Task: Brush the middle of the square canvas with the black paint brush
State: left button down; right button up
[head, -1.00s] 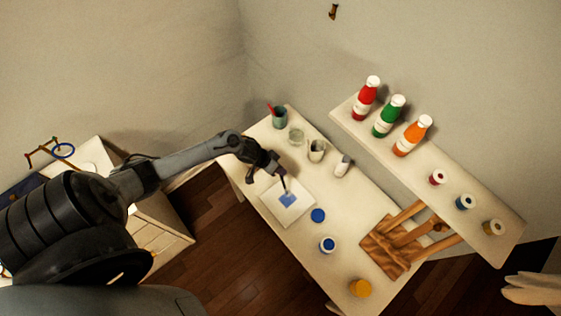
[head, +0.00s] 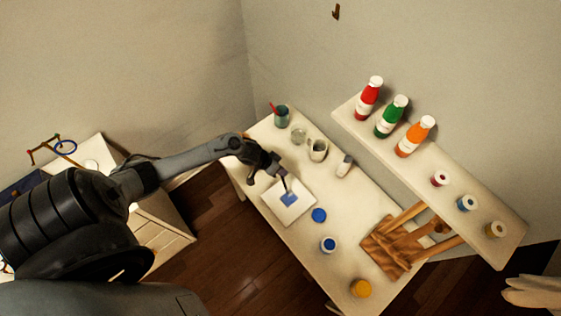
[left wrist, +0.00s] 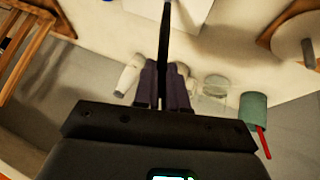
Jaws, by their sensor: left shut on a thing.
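The square white canvas (head: 277,211) lies flat on the table, with a blue patch at its middle. My left gripper (head: 279,170) is above the canvas's upper edge, shut on the black paint brush (head: 286,184). The brush points down, and its tip is at the blue patch; whether it touches cannot be told. In the left wrist view the brush (left wrist: 165,40) stands out from between the dark fingers (left wrist: 163,85). The canvas shows partly at the top edge there.
On the table (head: 375,197) are a blue lid (head: 319,215), an open blue paint jar (head: 328,245), a yellow jar (head: 360,288), cups and a green cup (head: 282,117) with a red brush. A raised shelf (head: 484,218) holds bottles and small jars.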

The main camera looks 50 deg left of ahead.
pick_arm(q)
jog(key=shift+f+b, duration=0.35)
jog(key=shift+f, duration=0.3)
jog(key=shift+r, duration=0.1)
jog(key=w, duration=0.3)
jog(key=shift+w, duration=0.2)
dwell(1.6)
